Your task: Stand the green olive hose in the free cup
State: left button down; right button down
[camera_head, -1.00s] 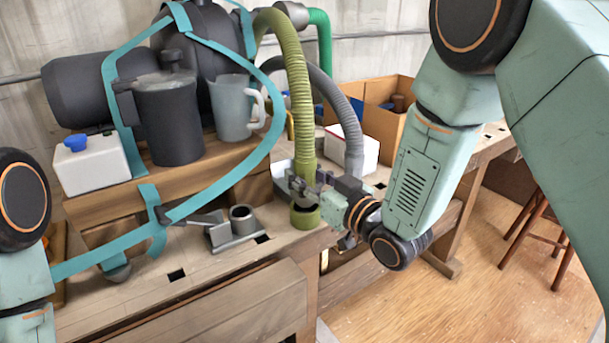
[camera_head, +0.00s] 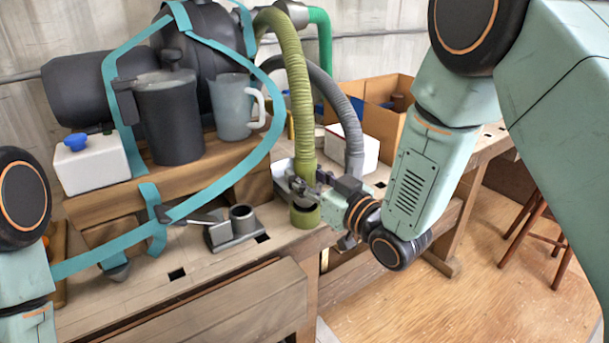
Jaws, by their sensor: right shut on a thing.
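The green olive hose (camera_head: 299,90) is ribbed and hangs down from the machine at the back. My right gripper (camera_head: 318,188) is shut on it near its lower end, at the bench's front edge. An olive cuff (camera_head: 305,216) shows just below the fingers; the fingers partly cover the join. An empty-looking grey cup (camera_head: 243,219) stands on a dark base on the bench, left of the hose end and apart from it. A metal holder (camera_head: 283,172) stands right behind the gripper, partly hidden. My left gripper is not in view; only its arm shows at the left edge.
A grey hose (camera_head: 352,140) hangs close behind my right gripper. A white box (camera_head: 360,150) and an orange-brown crate (camera_head: 386,125) stand behind. A teal band (camera_head: 225,185) arches over the bench.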

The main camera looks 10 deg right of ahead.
jog(key=shift+f+b, duration=0.6)
jog(key=shift+f, duration=0.7)
dwell(1.0)
jog(key=c, duration=0.8)
grip_release()
jog(key=v, duration=1.2)
